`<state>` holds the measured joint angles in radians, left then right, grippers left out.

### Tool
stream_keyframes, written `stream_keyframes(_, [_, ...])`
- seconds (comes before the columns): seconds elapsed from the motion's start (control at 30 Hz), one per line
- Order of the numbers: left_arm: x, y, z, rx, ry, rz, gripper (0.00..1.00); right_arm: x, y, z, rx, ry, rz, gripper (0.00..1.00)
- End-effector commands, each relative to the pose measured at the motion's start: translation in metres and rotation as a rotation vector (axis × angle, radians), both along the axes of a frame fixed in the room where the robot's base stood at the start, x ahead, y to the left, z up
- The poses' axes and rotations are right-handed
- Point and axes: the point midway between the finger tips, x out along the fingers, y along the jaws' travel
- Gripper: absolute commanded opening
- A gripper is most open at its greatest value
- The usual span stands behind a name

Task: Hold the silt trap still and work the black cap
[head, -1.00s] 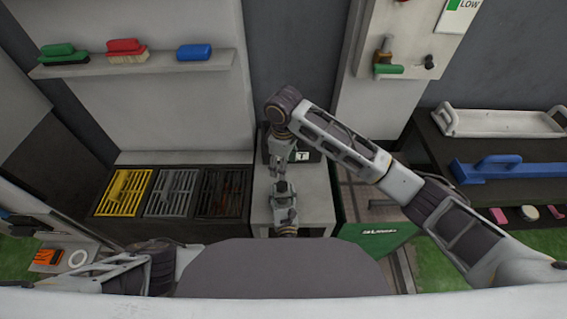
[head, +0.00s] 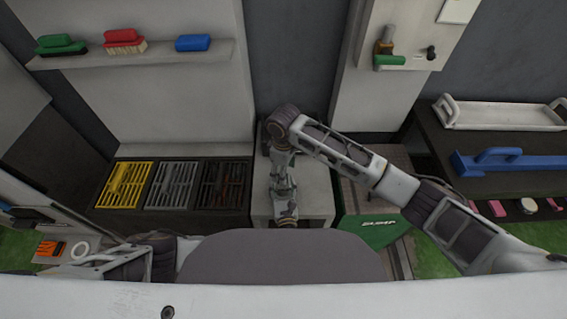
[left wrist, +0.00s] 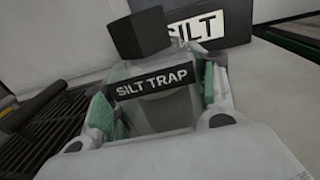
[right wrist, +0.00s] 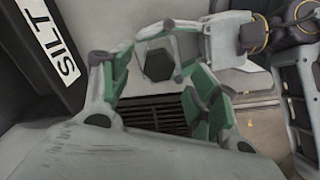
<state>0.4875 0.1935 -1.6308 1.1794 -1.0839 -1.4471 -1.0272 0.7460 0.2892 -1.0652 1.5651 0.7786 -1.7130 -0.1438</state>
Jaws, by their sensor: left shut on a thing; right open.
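The silt trap (left wrist: 155,105) is a clear, squarish container with a black "SILT TRAP" label, upright in the left wrist view. Its black cap (left wrist: 139,33) is on top. My left gripper (left wrist: 160,108) is shut on the trap, with green pads on both sides. In the right wrist view the cap (right wrist: 158,65) shows as a dark hexagon from above. My right gripper (right wrist: 150,75) is open, its green-padded fingers on either side of the cap; I cannot tell whether they touch it. In the head view both hands meet above the grey stand and hide the trap.
A dark block labelled "SILT" (left wrist: 208,30) stands just behind the trap. Yellow, grey and dark grates (head: 172,186) lie left of the grey stand (head: 318,190). A shelf with brushes (head: 124,43) hangs at the back left.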

Motion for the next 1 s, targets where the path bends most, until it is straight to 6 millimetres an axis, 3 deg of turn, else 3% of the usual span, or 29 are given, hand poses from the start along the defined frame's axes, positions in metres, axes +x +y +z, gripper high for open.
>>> stream_keyframes(0.33, [0.0, 0.0, 0.0, 0.0, -0.001, 0.0, 0.14, 0.0, 0.0, -0.035, -0.001, 0.0, 0.0, 0.61])
stream_keyframes(0.8, [0.0, 0.0, 0.0, 0.0, -0.001, 0.0, 0.14, 0.0, 0.0, -0.042, 0.0, 0.0, 0.0, 0.61])
stream_keyframes(1.0, [0.0, 0.0, 0.0, 0.0, -0.001, 0.0, 0.14, 0.0, 0.0, -0.041, 0.0, 0.0, 0.0, 0.35])
